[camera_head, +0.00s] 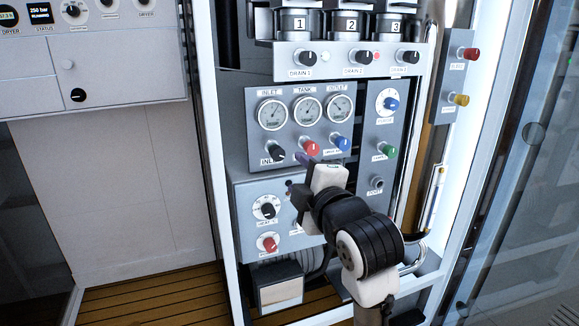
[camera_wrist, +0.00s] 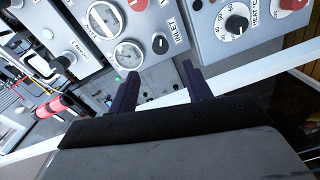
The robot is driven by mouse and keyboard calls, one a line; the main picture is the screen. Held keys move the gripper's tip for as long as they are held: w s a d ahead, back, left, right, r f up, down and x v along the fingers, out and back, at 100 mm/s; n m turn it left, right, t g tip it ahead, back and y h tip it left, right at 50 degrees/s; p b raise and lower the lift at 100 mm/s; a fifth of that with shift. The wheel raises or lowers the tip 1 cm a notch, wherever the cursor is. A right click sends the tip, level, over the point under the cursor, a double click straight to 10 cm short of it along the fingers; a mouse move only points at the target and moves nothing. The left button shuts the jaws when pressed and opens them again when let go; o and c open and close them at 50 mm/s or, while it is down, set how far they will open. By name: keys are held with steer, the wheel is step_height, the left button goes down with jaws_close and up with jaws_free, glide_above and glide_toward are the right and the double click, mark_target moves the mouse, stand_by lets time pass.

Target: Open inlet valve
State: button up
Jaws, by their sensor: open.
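The inlet valve is a black knob (camera_head: 277,153) on the grey gauge panel, under the inlet gauge (camera_head: 272,114) and labelled INLET. In the wrist view the black knob (camera_wrist: 160,44) shows beside its INLET label, beyond the fingertips. My gripper (camera_head: 300,178) is below and right of the knob in the head view, partly covering the lower panel. In the wrist view my gripper (camera_wrist: 160,82) has its two dark fingers spread apart with nothing between them. The knob stands clear of both fingers.
The heater dial (camera_head: 267,207) and another red knob (camera_head: 268,243) are below. A white frame post (camera_head: 214,150) stands left of the panel.

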steer(key=shift+v, duration=1.4)
